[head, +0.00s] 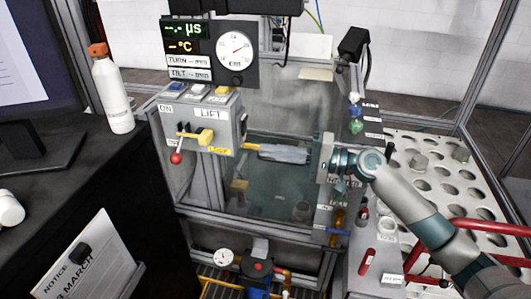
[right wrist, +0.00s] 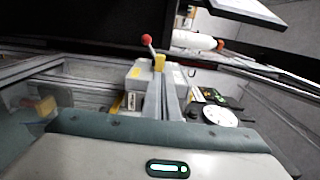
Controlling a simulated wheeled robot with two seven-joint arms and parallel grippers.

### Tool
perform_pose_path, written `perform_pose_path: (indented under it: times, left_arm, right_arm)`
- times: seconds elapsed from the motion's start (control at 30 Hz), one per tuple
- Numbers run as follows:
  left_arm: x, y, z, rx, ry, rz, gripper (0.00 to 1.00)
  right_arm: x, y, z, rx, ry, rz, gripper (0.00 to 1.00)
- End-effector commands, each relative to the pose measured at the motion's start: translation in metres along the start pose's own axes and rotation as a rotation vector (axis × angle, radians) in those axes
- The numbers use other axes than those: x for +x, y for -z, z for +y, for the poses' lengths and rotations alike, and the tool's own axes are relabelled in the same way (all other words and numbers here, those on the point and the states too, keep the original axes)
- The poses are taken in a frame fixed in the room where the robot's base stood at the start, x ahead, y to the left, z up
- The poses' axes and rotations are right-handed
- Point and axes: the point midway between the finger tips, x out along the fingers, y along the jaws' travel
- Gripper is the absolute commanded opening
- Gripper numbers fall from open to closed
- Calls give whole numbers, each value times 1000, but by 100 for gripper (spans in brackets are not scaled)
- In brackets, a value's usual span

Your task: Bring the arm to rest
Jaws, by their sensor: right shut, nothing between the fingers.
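My right arm comes in from the right in the head view. Its gripper (head: 250,148) points left, with its fingers together and nothing between them. The fingertips are close to the right side of the grey LIFT control box (head: 212,122); I cannot tell whether they touch it. The box has a yellow handle (head: 197,137) and a red-knobbed lever (head: 176,157) on its front. My left gripper is not in view.
A display panel with a round dial (head: 234,50) stands above the box. A framed glass-like tank lies below my gripper. A white perforated tray (head: 425,178) and red tubing (head: 480,228) are at the right. A white bottle (head: 112,95) stands on the black cabinet at the left.

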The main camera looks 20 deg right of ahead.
Motion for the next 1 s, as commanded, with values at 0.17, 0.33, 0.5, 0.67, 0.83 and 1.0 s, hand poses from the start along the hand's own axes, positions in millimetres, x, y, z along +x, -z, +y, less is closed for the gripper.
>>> perform_pose_path:
  times: [0.17, 0.33, 0.5, 0.67, 0.83, 1.0]
  left_arm:
    - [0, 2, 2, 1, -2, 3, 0]
    - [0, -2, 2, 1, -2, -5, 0]
    - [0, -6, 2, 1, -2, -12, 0]
    - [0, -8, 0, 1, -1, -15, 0]
    - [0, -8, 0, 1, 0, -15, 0]
    - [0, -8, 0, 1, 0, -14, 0]
  right_arm:
    - [0, 0, 0, 0, 0, 0, 0]
    - [0, 0, 0, 0, 0, 0, 0]
    - [1, -4, 4, -9, -8, -5, 0]
    - [6, -26, 32, -65, -57, -30, 0]
    - [11, -74, 92, -203, -174, -86, 0]
    - [7, -135, 166, -389, -337, -152, 0]
